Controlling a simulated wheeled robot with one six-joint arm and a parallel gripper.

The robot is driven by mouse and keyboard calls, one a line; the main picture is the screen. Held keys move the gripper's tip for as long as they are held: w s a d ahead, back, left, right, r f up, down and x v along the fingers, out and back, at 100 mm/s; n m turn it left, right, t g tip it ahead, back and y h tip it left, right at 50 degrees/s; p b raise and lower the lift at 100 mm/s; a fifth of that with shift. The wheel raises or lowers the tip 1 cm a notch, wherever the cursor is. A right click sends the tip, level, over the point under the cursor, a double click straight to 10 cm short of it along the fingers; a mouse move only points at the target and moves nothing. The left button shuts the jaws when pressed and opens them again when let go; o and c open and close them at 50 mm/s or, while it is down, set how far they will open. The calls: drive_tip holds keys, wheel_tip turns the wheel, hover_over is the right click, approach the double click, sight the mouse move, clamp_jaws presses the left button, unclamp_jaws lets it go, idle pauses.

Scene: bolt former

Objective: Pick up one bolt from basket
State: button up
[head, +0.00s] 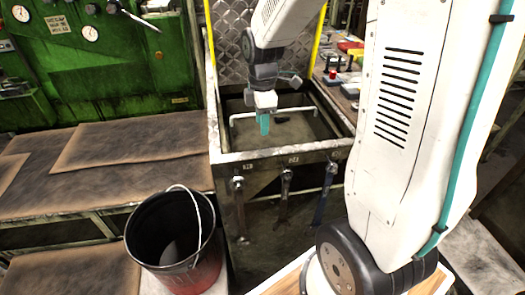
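The basket that fits the task best is an open metal bin (225,158) with a worn pale rim, in the middle of the head view. My gripper (264,128) points down over its opening, with teal fingers. From this angle the fingers overlap, so I cannot tell whether they are open or shut, or whether they hold anything. A small dark shape (282,120) shows in the bin just right of the fingers; it is too small to name. No bolt can be made out clearly.
A black and red bucket (205,270) with a raised handle stands at the front left. A green machine with gauges (130,65) stands at the back left, behind worn brown mats (130,145). A cluttered bench (345,75) is at the back right. Yellow posts flank the bin's rear panel (232,50).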

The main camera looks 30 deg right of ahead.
drive_tip(key=f, duration=0.1)
drive_tip(key=w+d+f+n, duration=0.1)
drive_tip(key=f, duration=0.1)
drive_tip(key=w+d+f+n, duration=0.1)
drive_tip(key=shift+w+f, duration=0.15)
drive_tip(key=shift+w, duration=0.05)
wheel_tip(320, 180, down, 8)
drive_tip(key=shift+a+r, duration=0.1)
drive_tip(key=shift+r, duration=0.05)
clamp_jaws()
